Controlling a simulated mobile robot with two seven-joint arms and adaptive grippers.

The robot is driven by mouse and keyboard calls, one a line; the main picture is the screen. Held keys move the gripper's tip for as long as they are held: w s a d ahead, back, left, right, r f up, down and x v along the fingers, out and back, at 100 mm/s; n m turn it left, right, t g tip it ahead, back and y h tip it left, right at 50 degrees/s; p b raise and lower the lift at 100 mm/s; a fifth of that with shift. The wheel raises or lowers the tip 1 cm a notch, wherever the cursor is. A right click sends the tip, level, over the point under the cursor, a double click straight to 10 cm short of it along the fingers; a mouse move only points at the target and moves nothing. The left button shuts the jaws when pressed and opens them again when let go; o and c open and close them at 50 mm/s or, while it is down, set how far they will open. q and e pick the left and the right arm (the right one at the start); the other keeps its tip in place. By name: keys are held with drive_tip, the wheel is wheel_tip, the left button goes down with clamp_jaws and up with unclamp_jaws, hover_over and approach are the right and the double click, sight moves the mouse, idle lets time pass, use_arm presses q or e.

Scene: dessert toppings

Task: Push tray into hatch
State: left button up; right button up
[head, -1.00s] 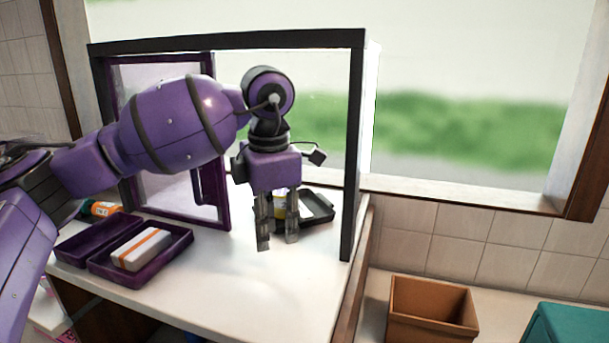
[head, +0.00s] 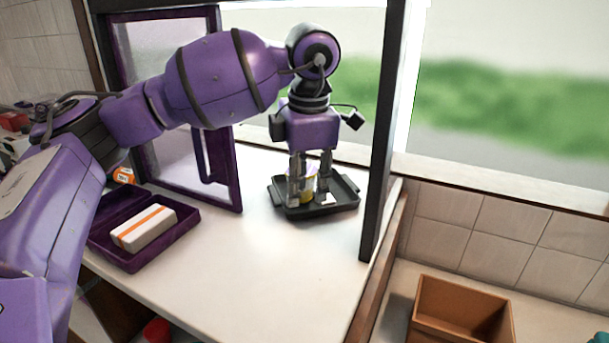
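A black tray (head: 335,208) with raised edges lies on the white counter inside the dark-framed hatch (head: 382,150). A yellow-and-white container (head: 309,184) stands on the tray, partly hidden by my gripper. My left gripper (head: 310,196) points straight down over the tray, its two fingers apart. The fingers overlap the container in the picture; I cannot tell whether they touch it or the tray. The purple-framed hatch door (head: 229,165) stands open on the left. My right gripper is not in view.
An open purple case (head: 130,262) with a white and orange box (head: 144,228) sits on the counter at left. The counter (head: 250,270) in front of the tray is clear. A brown open box (head: 460,310) stands lower right, beyond the counter's edge.

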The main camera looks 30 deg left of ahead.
sight(303, 211)
use_arm(q)
drive_tip(key=f, duration=0.5)
drive_tip(key=shift+w+a+f, duration=0.3)
drive_tip(key=shift+f, duration=0.1)
clamp_jaws()
